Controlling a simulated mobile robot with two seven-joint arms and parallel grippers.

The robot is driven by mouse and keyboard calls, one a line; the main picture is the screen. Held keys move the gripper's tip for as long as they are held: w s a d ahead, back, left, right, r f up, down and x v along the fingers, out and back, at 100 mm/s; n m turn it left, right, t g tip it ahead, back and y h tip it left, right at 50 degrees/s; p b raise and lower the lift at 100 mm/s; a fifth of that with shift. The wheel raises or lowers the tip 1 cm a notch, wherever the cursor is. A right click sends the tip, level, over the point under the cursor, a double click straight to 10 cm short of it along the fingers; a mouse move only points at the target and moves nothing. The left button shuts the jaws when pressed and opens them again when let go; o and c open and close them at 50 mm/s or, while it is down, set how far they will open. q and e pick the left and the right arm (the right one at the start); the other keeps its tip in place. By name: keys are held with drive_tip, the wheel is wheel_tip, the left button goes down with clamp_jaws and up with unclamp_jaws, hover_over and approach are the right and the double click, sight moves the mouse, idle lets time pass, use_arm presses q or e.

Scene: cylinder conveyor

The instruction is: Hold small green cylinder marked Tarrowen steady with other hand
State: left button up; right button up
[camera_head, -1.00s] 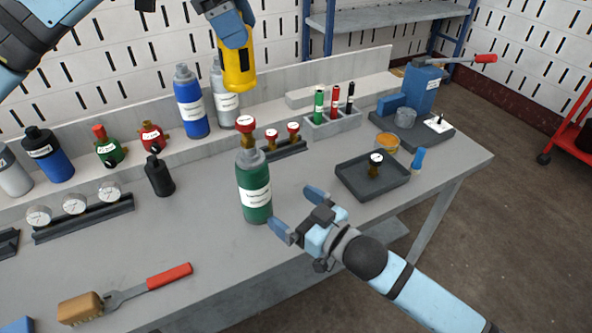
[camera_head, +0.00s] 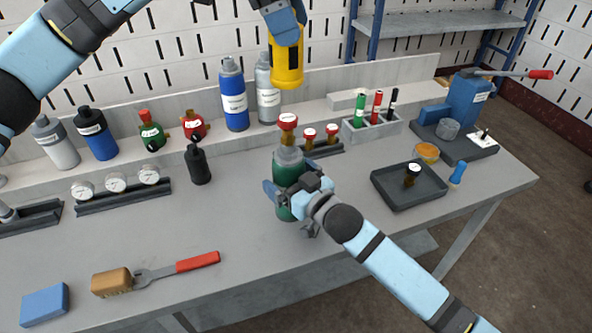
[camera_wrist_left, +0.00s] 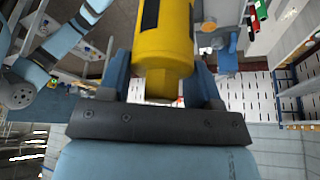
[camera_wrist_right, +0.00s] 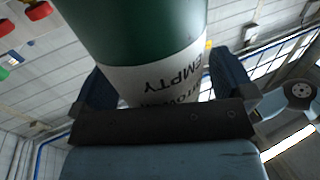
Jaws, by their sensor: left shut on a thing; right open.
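My left gripper (camera_head: 283,28) is shut on a yellow tool (camera_head: 286,65), held above the bench behind the cylinder. The yellow tool (camera_wrist_left: 163,50) also shows between the left wrist view's fingers.
Blue (camera_head: 234,98) and grey (camera_head: 267,95) cylinders stand on the back ledge, with small red and green ones to their left. A black tray (camera_head: 408,190) lies right of my right arm. A brush (camera_head: 112,282) and a blue block (camera_head: 44,305) lie at the front left.

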sight(301, 77)
drive_tip(key=c, duration=1.3)
drive_tip(key=o, duration=0.5)
drive_tip(key=shift+c, duration=1)
use_arm(q)
drive_tip(key=shift+m, duration=0.6)
drive_tip(key=shift+f, duration=2.05)
